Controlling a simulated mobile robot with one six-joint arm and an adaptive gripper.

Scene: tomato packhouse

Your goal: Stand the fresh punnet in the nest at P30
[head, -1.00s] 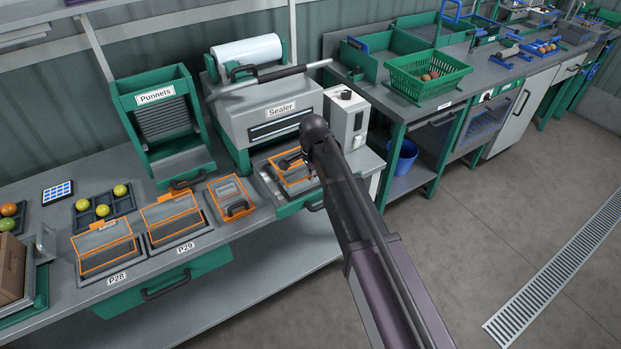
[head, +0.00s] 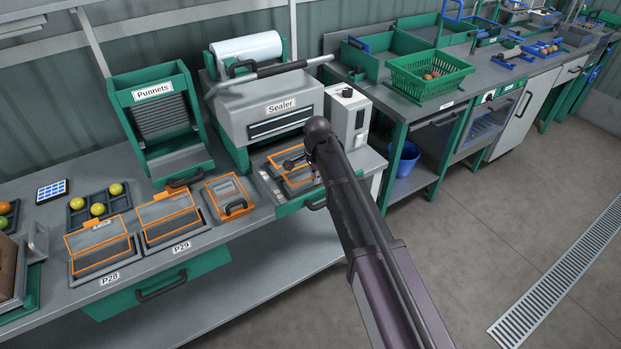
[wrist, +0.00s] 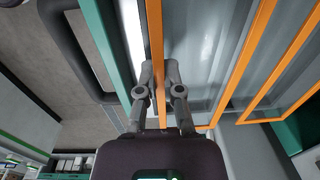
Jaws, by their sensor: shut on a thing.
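My gripper (wrist: 158,72) is shut on the orange rim of a clear punnet (wrist: 215,45). In the head view my gripper (head: 294,163) and this punnet (head: 299,180) are at the front of the sealer, over its grey tray with the green front. My arm hides part of the punnet, and I cannot tell whether it rests fully in the tray. Two orange-edged punnets stand in nests labelled P28 (head: 109,279) and P29 (head: 181,248). No P30 label is readable; my arm covers the area to the right.
The sealer (head: 265,105) stands behind, with the green punnet dispenser (head: 160,120) to its left. A small orange-edged box with a dark handle (head: 230,195) lies between P29 and the sealer tray. A fruit tray (head: 75,216) is at the left. The floor at right is clear.

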